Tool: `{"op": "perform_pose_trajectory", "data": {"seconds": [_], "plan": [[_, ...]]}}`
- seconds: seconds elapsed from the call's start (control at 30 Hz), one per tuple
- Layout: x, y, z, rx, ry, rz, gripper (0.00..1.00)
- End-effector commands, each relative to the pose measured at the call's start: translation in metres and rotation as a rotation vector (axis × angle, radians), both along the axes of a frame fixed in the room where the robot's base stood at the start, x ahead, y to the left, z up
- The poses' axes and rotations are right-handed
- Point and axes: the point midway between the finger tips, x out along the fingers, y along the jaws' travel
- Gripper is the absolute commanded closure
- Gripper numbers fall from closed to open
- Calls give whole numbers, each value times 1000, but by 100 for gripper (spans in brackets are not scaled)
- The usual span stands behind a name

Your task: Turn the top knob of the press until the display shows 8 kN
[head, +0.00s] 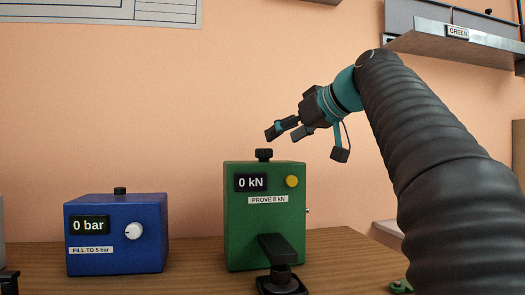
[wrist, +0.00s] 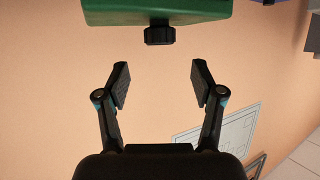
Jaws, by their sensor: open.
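The press is a green box (head: 264,225) on the wooden table, with a black display (head: 251,183) reading 0 kN and a label below it that seems to read PROVE 8 kN. Its black top knob (head: 263,155) stands on the upper face, and it shows in the wrist view (wrist: 159,33) at top centre. My gripper (head: 285,132) is above and slightly right of the knob in the head view. In the wrist view my gripper (wrist: 159,80) is open and empty, with the knob beyond its fingertips, apart from them.
A yellow button (head: 292,181) is on the press front. A black clamp-like part (head: 278,262) stands before the press. A blue box (head: 117,236) showing 0 bar, with a white dial (head: 133,231), stands left. A shelf (head: 455,43) labelled GREEN hangs upper right.

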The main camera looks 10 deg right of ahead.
Motion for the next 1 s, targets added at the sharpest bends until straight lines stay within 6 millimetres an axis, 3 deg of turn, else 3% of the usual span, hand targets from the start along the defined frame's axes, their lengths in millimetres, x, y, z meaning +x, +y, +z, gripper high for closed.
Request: {"op": "perform_pose_trajectory", "data": {"seconds": [0.4,0.9,1.0], "plan": [[58,30,-27,1,1,1,33],[71,36,-33,0,0,-1,33],[71,36,-33,0,0,-1,55]]}}
